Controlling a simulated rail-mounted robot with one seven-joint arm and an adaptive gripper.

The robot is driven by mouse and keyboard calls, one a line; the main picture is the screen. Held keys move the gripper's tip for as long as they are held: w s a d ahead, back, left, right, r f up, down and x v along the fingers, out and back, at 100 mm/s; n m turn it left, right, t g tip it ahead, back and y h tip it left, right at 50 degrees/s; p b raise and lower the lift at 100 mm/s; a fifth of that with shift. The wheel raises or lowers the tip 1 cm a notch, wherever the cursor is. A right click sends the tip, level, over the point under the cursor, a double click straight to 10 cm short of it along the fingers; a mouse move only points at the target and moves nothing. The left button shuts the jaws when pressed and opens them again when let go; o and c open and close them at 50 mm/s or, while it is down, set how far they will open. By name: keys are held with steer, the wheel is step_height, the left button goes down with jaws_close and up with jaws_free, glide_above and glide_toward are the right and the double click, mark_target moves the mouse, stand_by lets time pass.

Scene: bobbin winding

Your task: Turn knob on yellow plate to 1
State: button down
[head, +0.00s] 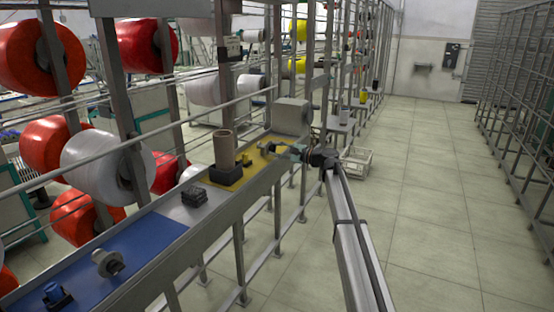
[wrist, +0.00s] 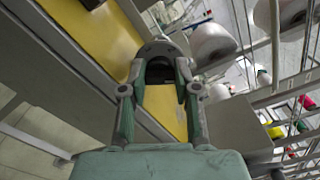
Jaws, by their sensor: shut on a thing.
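The yellow plate (head: 258,164) lies on the bench. It also shows in the wrist view (wrist: 100,32). A grey rounded knob (wrist: 157,48) stands at the plate between my fingers in the wrist view. In the head view it is small and partly covered by my gripper (head: 281,151). My gripper (wrist: 158,88) reaches in from the aisle side and is shut on the knob. The knob's marks and the number it points to cannot be read.
A brown tube (head: 225,148) stands in a black block (head: 226,173) at the plate's near end. A black part (head: 194,195) and a blue mat (head: 135,245) lie nearer. Rack posts and rails rise close behind the bench.

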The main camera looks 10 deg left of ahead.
steer(key=shift+w+f+n+b, duration=0.1)
steer(key=shift+f+n+b, duration=0.05)
steer(key=shift+n+b, duration=5.85)
steer(key=shift+w+f+n+b, duration=0.1)
steer(key=shift+n+b, duration=5.7)
steer(key=shift+b, duration=0.4)
steer(key=c, duration=0.8)
jaws_free()
steer(key=shift+c, duration=0.2)
steer(key=v, duration=1.2)
